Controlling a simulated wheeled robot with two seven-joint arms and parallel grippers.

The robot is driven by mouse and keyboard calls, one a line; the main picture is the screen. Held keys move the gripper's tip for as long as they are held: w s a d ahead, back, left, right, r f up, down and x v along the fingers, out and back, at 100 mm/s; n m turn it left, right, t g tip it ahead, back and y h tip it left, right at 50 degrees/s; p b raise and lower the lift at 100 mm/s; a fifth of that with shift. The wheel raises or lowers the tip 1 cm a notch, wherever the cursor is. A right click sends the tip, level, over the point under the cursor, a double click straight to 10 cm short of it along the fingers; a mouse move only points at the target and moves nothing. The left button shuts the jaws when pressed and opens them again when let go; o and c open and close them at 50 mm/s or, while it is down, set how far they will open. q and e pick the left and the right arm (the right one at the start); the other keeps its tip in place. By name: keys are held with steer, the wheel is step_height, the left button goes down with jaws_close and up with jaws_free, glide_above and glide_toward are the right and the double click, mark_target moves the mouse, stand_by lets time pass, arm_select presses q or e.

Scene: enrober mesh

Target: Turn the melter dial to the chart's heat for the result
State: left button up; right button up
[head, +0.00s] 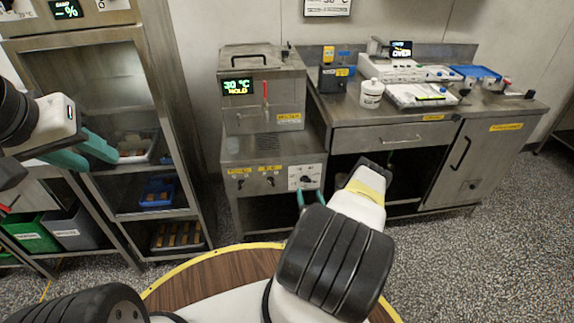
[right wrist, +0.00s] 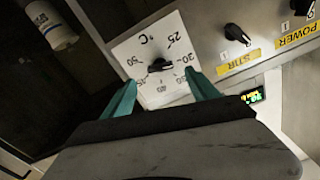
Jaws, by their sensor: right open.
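The melter (head: 262,110) is a steel box whose display (head: 240,87) reads 30 °C HOLD. Its dial (right wrist: 159,65) is a black knob on a white plate (right wrist: 150,45) marked in °C, with 25, 30 and 50 legible; its exact pointer setting is unclear. The dial plate also shows in the head view (head: 306,170). My right gripper (right wrist: 163,92) is open, its teal fingers spread either side of the knob's near side, with no clear contact. My left gripper (head: 100,160) is open and empty before the left cabinet. A wall chart (head: 327,6) is cut off at the top.
STIR (right wrist: 234,34) and POWER (right wrist: 303,8) knobs sit beside the dial. A steel bench (head: 400,115) on the right holds a white jar (head: 371,93), trays and an instrument whose display (head: 401,50) appears to read OVER. A shelved cabinet (head: 110,85) stands at left.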

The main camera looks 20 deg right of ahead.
mark_target(305, 180)
steer(key=x, duration=0.7)
steer(key=c, duration=1.4)
steer(key=shift+o, duration=0.2)
steer(key=shift+r+m, duration=0.1)
steer(key=shift+m, duration=4.8)
